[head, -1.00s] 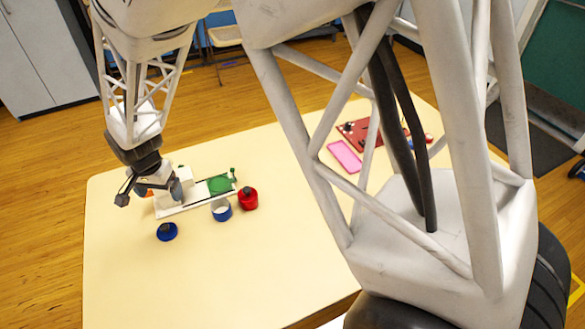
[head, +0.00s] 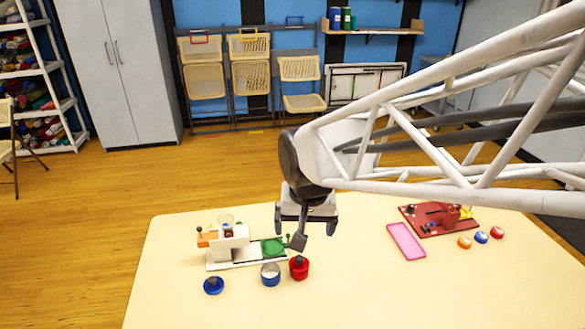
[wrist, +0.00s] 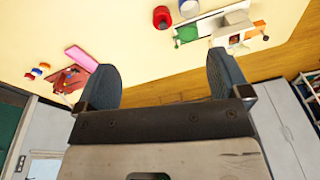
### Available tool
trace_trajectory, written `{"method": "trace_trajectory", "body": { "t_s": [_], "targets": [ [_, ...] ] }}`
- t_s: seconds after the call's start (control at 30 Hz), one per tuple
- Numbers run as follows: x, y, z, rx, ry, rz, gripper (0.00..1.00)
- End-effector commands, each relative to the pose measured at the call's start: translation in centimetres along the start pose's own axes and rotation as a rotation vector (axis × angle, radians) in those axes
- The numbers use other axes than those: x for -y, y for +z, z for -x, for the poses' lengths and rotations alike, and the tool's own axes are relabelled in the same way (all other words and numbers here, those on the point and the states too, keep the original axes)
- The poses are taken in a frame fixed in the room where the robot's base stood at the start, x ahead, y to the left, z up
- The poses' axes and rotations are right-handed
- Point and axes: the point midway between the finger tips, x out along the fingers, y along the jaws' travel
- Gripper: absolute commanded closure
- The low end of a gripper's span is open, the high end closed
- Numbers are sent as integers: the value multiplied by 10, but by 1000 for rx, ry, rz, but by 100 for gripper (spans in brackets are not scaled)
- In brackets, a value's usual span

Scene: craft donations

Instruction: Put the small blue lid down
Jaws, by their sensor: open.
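The small blue lid (head: 213,285), with a dark knob on top, lies on the cream table (head: 190,310) at the front left in the head view. The open blue jar (head: 270,275), pale inside, stands to its right, apart from it. A red jar (head: 299,268) with a dark knob stands beside the blue one. My gripper (head: 305,230) is above the back of the table, away from the lid. In the wrist view its fingers (wrist: 163,80) are wide apart with nothing between them. The lid does not show in the wrist view.
A pink tray (head: 406,241), a red board (head: 437,221) and several small caps (head: 481,237) are at the right. The front middle of the table is clear.

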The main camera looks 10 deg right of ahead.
Motion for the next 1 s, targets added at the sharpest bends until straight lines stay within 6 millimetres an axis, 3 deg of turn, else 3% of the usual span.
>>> {"method": "trace_trajectory", "body": {
  "t_s": [0.3, 0.5, 0.7, 1.0],
  "targets": [
    [-55, 57, 37, -50, 7, 106, 5],
    [-75, 85, 47, -69, 16, 158, 5],
    [-82, 96, 50, -75, 20, 180, 5],
    [-82, 96, 50, -75, 20, 182, 5]
  ]
}}
